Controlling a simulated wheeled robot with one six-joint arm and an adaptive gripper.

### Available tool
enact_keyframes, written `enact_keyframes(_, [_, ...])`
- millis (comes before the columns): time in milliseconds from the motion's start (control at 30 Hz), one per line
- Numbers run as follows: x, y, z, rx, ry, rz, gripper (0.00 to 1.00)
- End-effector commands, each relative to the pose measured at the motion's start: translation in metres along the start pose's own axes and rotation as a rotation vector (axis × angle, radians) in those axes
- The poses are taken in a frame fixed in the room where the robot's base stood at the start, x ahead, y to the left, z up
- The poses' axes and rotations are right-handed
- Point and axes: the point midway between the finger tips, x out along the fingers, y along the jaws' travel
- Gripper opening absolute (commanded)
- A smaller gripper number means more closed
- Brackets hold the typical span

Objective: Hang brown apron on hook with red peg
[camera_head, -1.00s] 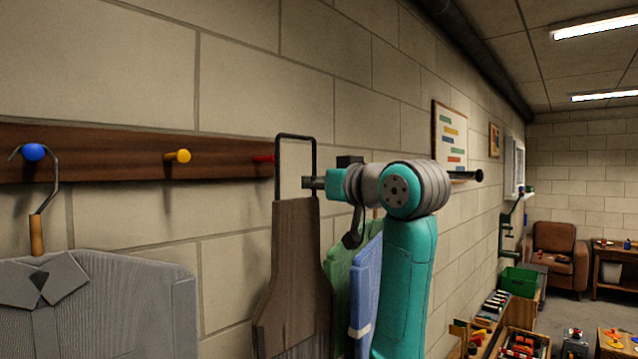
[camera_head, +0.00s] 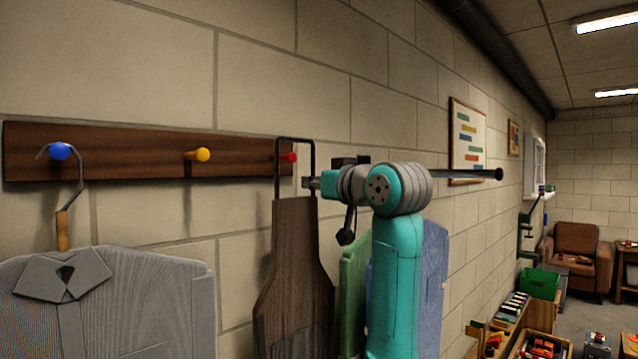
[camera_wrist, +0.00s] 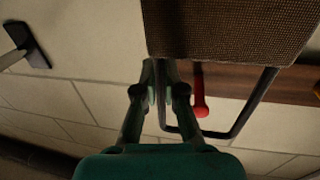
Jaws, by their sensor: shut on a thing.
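The brown apron (camera_head: 295,265) hangs upright from a black wire loop (camera_head: 296,139) in the head view. My gripper (camera_head: 308,183) is shut on the right side of this loop. The red peg (camera_head: 288,157) sits at the right end of a dark wooden rack and shows inside the loop's outline. In the wrist view, my gripper (camera_wrist: 160,88) grips one side of the loop (camera_wrist: 236,131), and the red peg (camera_wrist: 200,102) shows inside its outline. The apron (camera_wrist: 230,28) fills the top there. I cannot tell whether the peg passes through the loop.
The wooden rack (camera_head: 120,140) also has a yellow peg (camera_head: 203,154) and a blue peg (camera_head: 60,151). Green (camera_head: 353,290) and blue (camera_head: 432,280) aprons hang behind my arm. The yellow peg is bare.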

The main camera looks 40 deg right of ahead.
Motion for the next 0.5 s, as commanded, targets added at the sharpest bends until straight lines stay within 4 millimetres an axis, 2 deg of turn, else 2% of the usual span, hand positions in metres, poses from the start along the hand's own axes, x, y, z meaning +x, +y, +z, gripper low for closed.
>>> enact_keyframes(500, [0.026,-0.005,0.001,0.000,0.001,-0.001,0.00])
